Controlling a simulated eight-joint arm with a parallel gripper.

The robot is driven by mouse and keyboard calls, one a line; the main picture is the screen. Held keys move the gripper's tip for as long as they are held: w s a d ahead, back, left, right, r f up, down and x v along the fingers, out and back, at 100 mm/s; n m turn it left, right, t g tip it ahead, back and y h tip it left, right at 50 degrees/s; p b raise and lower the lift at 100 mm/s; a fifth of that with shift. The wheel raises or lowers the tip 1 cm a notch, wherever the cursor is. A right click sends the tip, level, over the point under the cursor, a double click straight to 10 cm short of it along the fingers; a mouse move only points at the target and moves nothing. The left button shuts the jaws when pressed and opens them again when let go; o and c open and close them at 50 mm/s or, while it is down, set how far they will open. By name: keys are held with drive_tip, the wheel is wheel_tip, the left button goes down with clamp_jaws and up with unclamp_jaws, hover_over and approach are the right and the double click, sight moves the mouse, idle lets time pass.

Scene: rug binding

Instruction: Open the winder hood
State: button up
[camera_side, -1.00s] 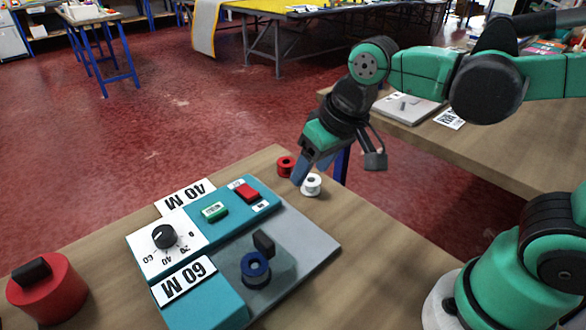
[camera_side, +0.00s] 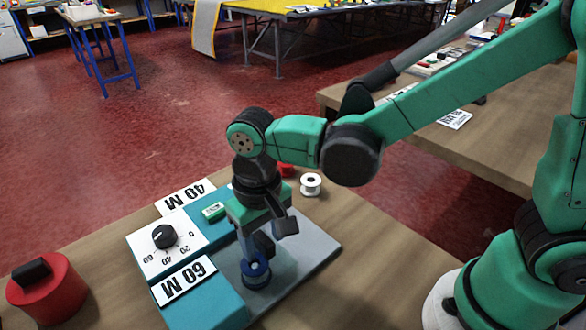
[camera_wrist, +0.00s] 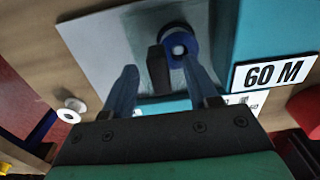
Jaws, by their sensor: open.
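The winder (camera_side: 205,298) is a teal unit on a grey plate, with a dial and a blue spool (camera_side: 257,270). A faint, see-through smoky hood seems to cover the spool; its edges are hard to make out. A black block-shaped handle (camera_side: 264,244) stands beside the spool, and it also shows in the wrist view (camera_wrist: 158,68). My gripper (camera_side: 256,240) points down over the handle, open. In the wrist view my gripper's two blue fingers (camera_wrist: 160,80) lie on either side of the handle, with gaps visible. The hood looks closed.
A white spool (camera_side: 311,184) and a partly hidden red spool (camera_side: 287,170) stand behind the winder. A red cylinder with a black handle (camera_side: 46,291) stands at far left. The front right bench is clear.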

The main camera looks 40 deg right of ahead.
drive_tip(key=shift+f, duration=0.2)
clamp_jaws()
idle(1.3)
